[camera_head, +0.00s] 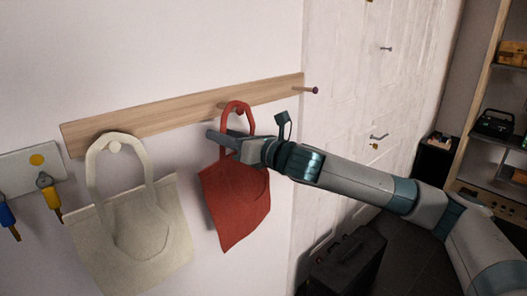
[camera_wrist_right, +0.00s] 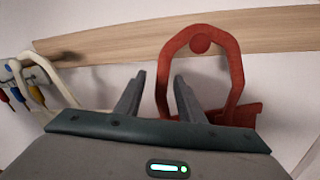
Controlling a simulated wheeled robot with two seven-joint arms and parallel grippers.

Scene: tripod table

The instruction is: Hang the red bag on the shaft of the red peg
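The red bag (camera_head: 237,198) hangs against the wall below the wooden rail, tilted a little. Its handle loop (camera_wrist_right: 234,75) stands upright, and a red round peg end (camera_wrist_right: 200,43) shows at the inside top of the loop. The handle appears to rest over this peg. My left gripper is not in view.
A cream bag (camera_head: 135,240) hangs on the left peg (camera_head: 115,147). The wooden rail (camera_head: 180,110) runs along the wall. A key board (camera_head: 20,168) is at far left; a dark case (camera_head: 345,265) stands below.

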